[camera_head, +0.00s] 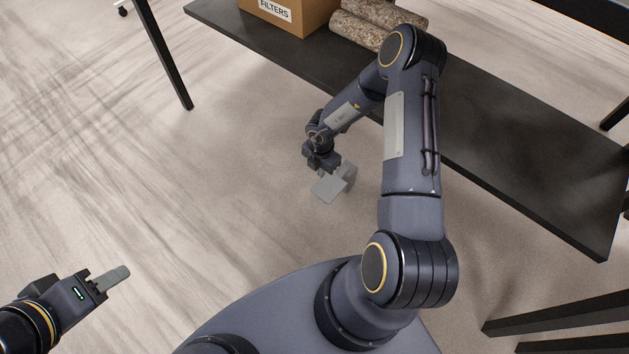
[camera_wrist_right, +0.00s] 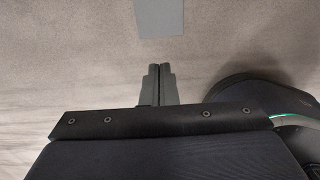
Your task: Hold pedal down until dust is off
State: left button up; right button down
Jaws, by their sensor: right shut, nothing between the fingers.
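A light grey pedal (camera_head: 327,189) sits on the floor in front of the dark bench, with a grey block behind its plate. In the right wrist view a flat grey piece of the pedal (camera_wrist_right: 160,16) shows at the top edge. My right gripper (camera_head: 322,169) is over the pedal, pointing down. Its fingers (camera_wrist_right: 161,70) are shut and empty, and a strip of floor shows between their tips and the grey piece in the wrist view. I cannot tell whether they touch or press the pedal. My left gripper (camera_head: 122,273) is at the lower left, away from everything. No dust is visible.
A dark bench top (camera_head: 520,165) runs diagonally behind my right arm. A cardboard box marked FILTERS (camera_head: 300,14) and speckled rolls (camera_head: 365,28) lie on it. A dark leg (camera_head: 165,55) stands at upper left. Dark bars (camera_head: 560,318) lie at lower right. The left floor is clear.

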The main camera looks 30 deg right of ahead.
aim_at(320, 195)
jog(key=shift+r, duration=0.1)
notch_tip(320, 195, down, 13)
jog(key=b, duration=0.6)
jog(key=shift+f+b, duration=0.3)
jog(key=shift+f, duration=0.2)
